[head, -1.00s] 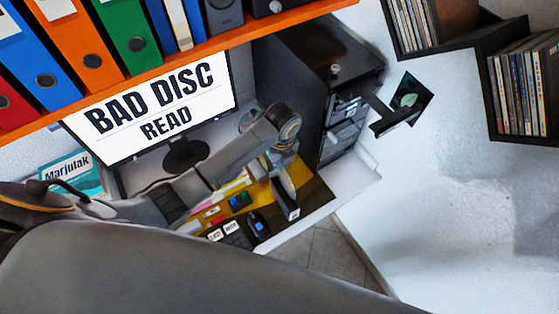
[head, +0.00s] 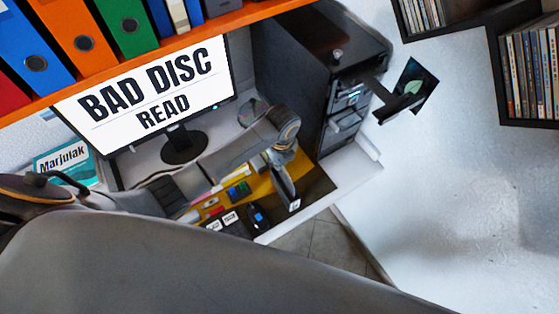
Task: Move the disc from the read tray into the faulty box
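My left gripper (head: 290,200) hangs over the yellow and black desk mat (head: 317,187), pointing down and toward the front. It shows from the side, so I cannot tell whether it is open or shut, and no disc shows in it. A dark tower (head: 318,50) with drive slots stands behind it to the right. A black tray-like part (head: 385,97) sticks out from the tower, near a dark square with a green leaf (head: 413,88). A shiny round disc-like thing (head: 249,112) lies behind my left arm, partly hidden. I cannot make out the faulty box. My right gripper is not in view.
A monitor (head: 150,88) reading "BAD DISC READ" stands at the back left, under an orange shelf (head: 215,27) with binders. A blue "Marjulak" box (head: 65,163) is at left. Dark wall shelves (head: 540,122) hold cases at upper right. The wall below them is clear.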

